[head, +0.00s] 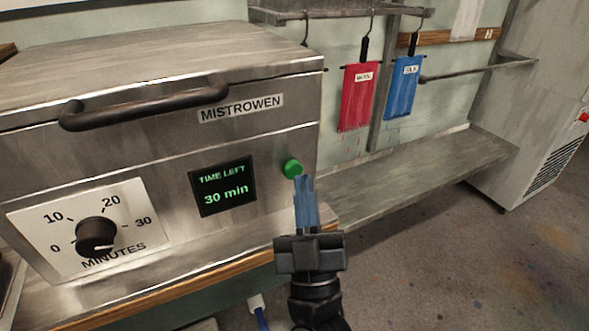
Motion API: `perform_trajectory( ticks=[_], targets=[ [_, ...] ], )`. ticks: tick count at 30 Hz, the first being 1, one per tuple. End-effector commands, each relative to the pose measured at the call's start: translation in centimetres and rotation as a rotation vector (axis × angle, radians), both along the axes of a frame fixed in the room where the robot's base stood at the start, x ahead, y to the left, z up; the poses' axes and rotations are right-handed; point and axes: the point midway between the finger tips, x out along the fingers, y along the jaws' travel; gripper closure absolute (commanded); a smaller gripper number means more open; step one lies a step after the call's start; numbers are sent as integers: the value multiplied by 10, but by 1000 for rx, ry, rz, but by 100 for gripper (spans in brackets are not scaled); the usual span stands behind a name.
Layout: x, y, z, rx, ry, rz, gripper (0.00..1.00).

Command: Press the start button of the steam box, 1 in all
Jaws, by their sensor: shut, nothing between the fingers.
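The steam box (140,161) is a steel case marked MISTROWEN, filling the left of the head view. Its round green start button (293,169) is on the front panel, at the right of the display (223,187). The display reads TIME LEFT 30 min. A black minutes dial (96,236) is at the lower left of the panel. My gripper (304,180) is shut and empty, its blue fingers pointing up at the panel. The fingertips appear just below and right of the button; I cannot tell whether they touch it. The button is mostly uncovered.
A dark handle (145,104) juts out from the box's upper front. Red (359,97) and blue (403,88) labelled cloths hang from a rack (330,13) behind. A low grey shelf (420,180) runs along the wall to a grey cabinet (535,110). The floor at right is clear.

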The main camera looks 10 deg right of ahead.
Motion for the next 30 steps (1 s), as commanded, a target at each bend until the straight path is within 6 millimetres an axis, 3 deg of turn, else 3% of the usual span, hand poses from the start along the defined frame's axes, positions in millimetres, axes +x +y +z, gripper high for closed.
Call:
perform_trajectory(
  ticks=[5, 21, 30],
  targets=[
    [-2, 0, 0, 0, 0, 0, 100],
    [-45, -11, 0, 0, 0, 0, 100],
    [-49, -12, 0, 0, -1, 0, 100]
  ],
)
